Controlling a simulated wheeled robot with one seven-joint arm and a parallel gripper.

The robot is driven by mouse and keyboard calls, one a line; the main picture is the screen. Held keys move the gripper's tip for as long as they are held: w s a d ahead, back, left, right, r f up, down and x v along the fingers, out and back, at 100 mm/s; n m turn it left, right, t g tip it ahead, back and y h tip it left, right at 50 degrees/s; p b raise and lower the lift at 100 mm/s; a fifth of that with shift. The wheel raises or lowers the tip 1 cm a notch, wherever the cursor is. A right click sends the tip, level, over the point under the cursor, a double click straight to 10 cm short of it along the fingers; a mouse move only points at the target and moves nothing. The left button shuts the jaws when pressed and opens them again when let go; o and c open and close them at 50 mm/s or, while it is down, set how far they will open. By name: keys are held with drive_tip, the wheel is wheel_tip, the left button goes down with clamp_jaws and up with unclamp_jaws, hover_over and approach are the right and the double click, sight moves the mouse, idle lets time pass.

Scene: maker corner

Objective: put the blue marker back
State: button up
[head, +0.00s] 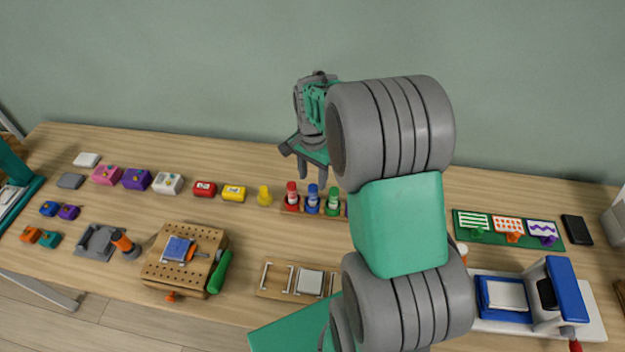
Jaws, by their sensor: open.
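A blue marker (312,194) stands upright in a low wooden rack (296,214) near the back of the bench. It is between a red marker (291,192) and a green marker (333,197). Each of these stands at a base of its own colour. My gripper (304,163) is open and appears empty, pointing down above and behind the red and blue markers, apart from them as far as I can tell. My arm hides the right part of the rack; only an edge of something purple shows there.
A wooden tray (284,293) lies in front, and a pegboard block (184,262) stands front left. A green board with stamps (467,219) and a blue-white machine (560,295) are at right. Bare bench lies between rack and tray.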

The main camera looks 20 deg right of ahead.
drive_tip(key=s+a+r+n+t+p, duration=0.1)
drive_tip(key=s+a+r+n, duration=0.2)
drive_tip(key=r, duration=0.5)
drive_tip(key=s+a+r+n+t+p, duration=0.1)
drive_tip(key=s+a+r+n+t, duration=0.2)
drive_tip(key=r, duration=0.5)
drive_tip(key=s+a+r+n, duration=0.2)
drive_tip(key=s+a+n, duration=0.2)
drive_tip(key=s+n, duration=0.2)
drive_tip(key=shift+s, duration=0.3)
drive_tip(key=shift+r, duration=0.1)
drive_tip(key=shift+c, duration=0.5)
